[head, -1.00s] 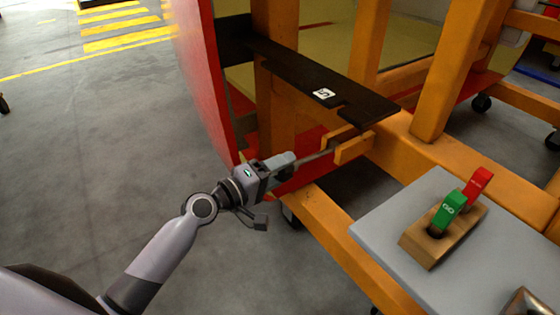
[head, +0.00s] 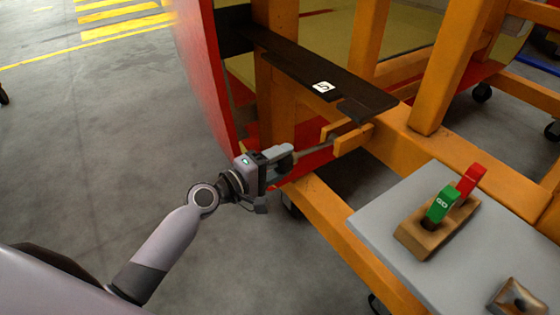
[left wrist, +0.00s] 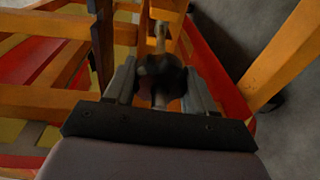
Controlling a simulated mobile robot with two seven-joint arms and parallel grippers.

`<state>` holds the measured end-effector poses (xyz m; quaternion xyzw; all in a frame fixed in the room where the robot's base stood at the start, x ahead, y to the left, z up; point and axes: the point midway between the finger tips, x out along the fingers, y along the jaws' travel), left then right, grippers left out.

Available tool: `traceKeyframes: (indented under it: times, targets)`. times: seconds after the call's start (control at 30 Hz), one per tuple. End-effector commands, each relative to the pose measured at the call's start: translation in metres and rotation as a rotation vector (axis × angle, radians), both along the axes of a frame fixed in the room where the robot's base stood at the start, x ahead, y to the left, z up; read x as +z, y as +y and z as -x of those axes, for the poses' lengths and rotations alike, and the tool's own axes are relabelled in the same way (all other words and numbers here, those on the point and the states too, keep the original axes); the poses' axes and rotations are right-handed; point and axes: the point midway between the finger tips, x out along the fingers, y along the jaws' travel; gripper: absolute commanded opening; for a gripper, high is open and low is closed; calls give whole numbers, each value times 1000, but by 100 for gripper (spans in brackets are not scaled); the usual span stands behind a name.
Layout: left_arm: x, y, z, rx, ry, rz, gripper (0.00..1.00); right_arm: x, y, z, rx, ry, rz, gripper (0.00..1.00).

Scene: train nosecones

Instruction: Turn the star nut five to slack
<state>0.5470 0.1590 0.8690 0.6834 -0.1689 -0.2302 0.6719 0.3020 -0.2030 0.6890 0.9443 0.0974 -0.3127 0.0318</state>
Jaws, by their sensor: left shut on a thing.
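The star nut (left wrist: 159,76) is a dark, lobed knob on a thin rod, under the black plate (head: 300,62) marked 5. In the left wrist view it sits between the fingers of my left gripper (left wrist: 162,92), which is shut on it. In the head view my left gripper (head: 284,160) reaches in from the left and hides most of the nut. The threaded rod (head: 312,150) runs from the nut to an orange bracket (head: 352,139) on the frame. My right gripper is not in view.
A grey shelf (head: 385,222) at the right carries a wooden block (head: 420,236) with a green GO lever (head: 442,204) and a red lever (head: 469,180).

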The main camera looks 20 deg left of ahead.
Motion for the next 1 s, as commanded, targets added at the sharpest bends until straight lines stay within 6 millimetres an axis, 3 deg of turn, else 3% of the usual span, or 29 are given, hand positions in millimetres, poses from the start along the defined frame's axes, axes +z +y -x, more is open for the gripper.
traceKeyframes:
  times: [0.03, 0.1, 0.47, 1.0]
  targets:
    - [-4, -3, 3, -10, 10, -2, 61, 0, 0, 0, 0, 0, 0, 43]
    - [-4, -3, 3, -10, 10, -2, 80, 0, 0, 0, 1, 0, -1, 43]
    - [-1, 1, 4, -3, 2, -2, 80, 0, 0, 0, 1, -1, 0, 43]
    - [3, 35, 58, -6, 6, -2, 80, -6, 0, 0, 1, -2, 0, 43]
